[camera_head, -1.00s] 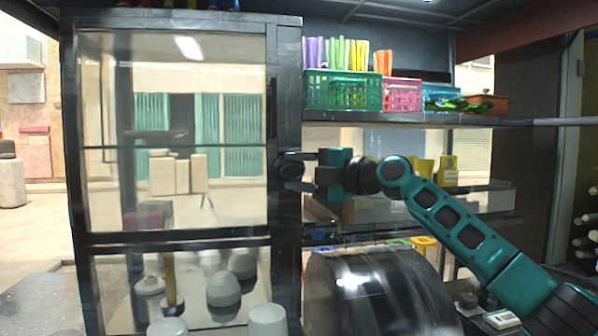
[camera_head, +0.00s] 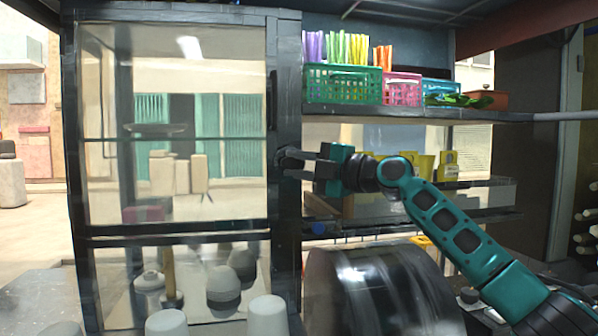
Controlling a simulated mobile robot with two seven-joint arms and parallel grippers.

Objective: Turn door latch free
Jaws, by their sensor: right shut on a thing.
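A tall glass door (camera_head: 172,236) in a dark frame stands on the left. Its latch (camera_head: 284,158) is a small dark piece on the door's right upright, partly hidden by the fingers. My right gripper (camera_head: 291,162) comes in from the right on a teal and black arm. Its fingers are shut on the latch, one above the other and pointing left. My left gripper is not in view.
Right of the door, a shelf (camera_head: 420,115) holds a green basket (camera_head: 343,84) and a pink basket (camera_head: 402,90). A dark shiny drum (camera_head: 375,285) stands below my right arm. Several grey cups (camera_head: 268,318) show at the bottom left. A dark vertical door handle (camera_head: 272,105) is above the latch.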

